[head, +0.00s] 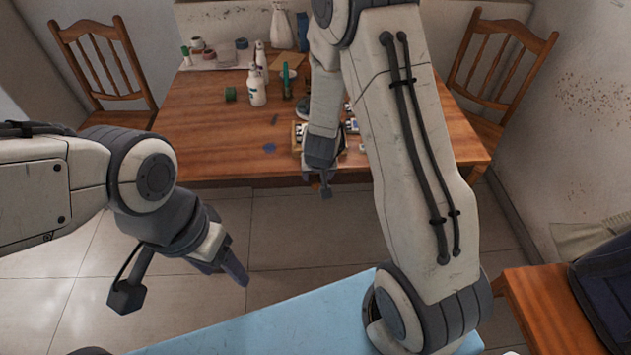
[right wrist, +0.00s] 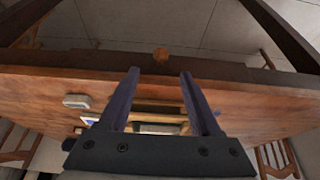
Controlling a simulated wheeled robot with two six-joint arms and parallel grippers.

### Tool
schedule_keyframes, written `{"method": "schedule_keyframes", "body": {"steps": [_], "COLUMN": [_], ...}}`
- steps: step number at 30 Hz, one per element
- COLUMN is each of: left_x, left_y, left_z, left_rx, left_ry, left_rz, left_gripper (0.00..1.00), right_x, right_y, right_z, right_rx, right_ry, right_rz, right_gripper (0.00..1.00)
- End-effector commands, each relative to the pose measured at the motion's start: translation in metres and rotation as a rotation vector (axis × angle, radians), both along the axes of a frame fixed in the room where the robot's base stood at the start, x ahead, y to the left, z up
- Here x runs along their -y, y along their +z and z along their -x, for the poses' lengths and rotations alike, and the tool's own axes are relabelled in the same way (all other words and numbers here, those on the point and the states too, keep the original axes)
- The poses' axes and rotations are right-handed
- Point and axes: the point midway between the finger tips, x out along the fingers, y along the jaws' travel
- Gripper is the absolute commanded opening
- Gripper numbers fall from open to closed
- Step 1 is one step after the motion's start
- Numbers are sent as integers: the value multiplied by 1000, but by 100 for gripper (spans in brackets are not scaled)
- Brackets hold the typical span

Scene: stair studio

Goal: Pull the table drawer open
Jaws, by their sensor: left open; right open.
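The wooden table (head: 215,150) stands ahead of me. Its front edge and the darker front below it run across the right wrist view. Nothing is held. In the head view this gripper (head: 326,188) hangs at the table's front edge. My left gripper (head: 238,268) is open and empty, over the floor before the table.
Bottles (head: 257,87), tape rolls and small parts stand on the tabletop. Wooden chairs flank the table at left (head: 103,65) and right (head: 500,60). A light blue surface (head: 290,315) lies in front, and a wooden seat with a dark bag (head: 608,290) is at right.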

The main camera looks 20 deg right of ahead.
Motion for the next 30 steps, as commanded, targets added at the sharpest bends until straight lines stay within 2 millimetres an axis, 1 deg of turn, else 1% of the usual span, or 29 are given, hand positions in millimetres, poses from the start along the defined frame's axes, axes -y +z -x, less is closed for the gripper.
{"method": "schedule_keyframes", "body": {"steps": [1, 6, 12, 15, 18, 27, 29, 30], "left_x": [0, 0, 0, 0, 0, 0, 0, 0], "left_y": [-8, -20, -26, -27, -28, -28, -28, -28], "left_z": [0, 0, 0, 0, 0, 0, 0, 0], "left_rx": [0, 0, 0, 0, 0, 0, 0, 0], "left_ry": [0, 0, 0, 0, 0, 0, 0, 0], "left_rz": [0, 0, 0, 0, 0, 0, 0, 0], "left_gripper": [61, 61, 61, 61, 61, 61, 61, 61], "right_x": [1, 3, 6, 7, 8, 8, 8, 8], "right_y": [-13, -43, -71, -80, -85, -86, -86, -86], "right_z": [-2, -14, -26, -31, -33, -34, -34, -34], "right_rx": [-3, -3, -4, -3, -2, 0, -1, -1], "right_ry": [2, 2, 4, 4, 3, 3, 4, 4], "right_rz": [0, -1, -2, -2, -2, -2, -2, -2], "right_gripper": [65, 65, 65, 65, 65, 65, 42, 26]}}
